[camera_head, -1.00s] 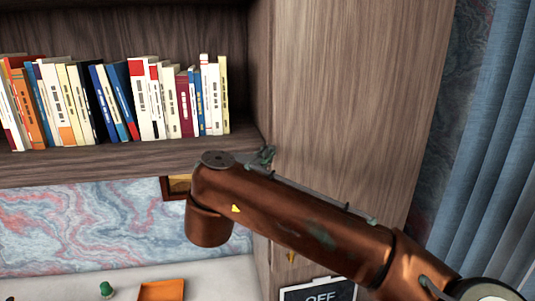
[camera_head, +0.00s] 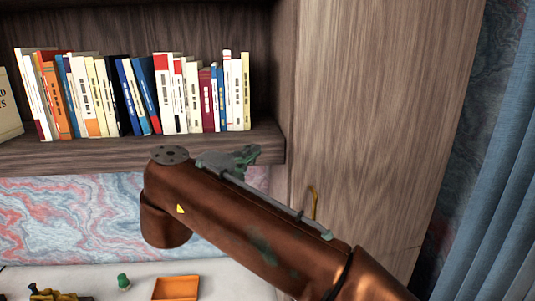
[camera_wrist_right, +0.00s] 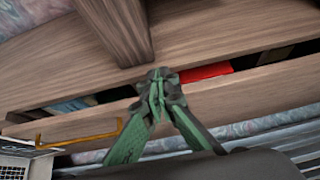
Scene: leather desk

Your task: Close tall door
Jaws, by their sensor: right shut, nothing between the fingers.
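The tall door (camera_head: 385,110) is a wood-grained panel right of the bookshelf, with a thin brass handle (camera_head: 312,203) near its left edge. From the head view I cannot tell how far it is open. My right gripper (camera_head: 246,155) is green and grey, partly hidden behind my brown arm, in front of the shelf's right end and left of the handle. In the right wrist view its fingers (camera_wrist_right: 158,82) are together and empty. There the brass handle (camera_wrist_right: 75,140) lies on a wooden panel to the left of the fingers, apart from them. My left gripper is not in view.
A shelf (camera_head: 60,155) holds several upright books (camera_head: 150,95). Below it are a marbled wall and a pale desk top with an orange tray (camera_head: 176,288) and a small green object (camera_head: 123,281). A blue curtain (camera_head: 500,190) hangs at the right. The wrist view shows a dark gap with a red item (camera_wrist_right: 205,72).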

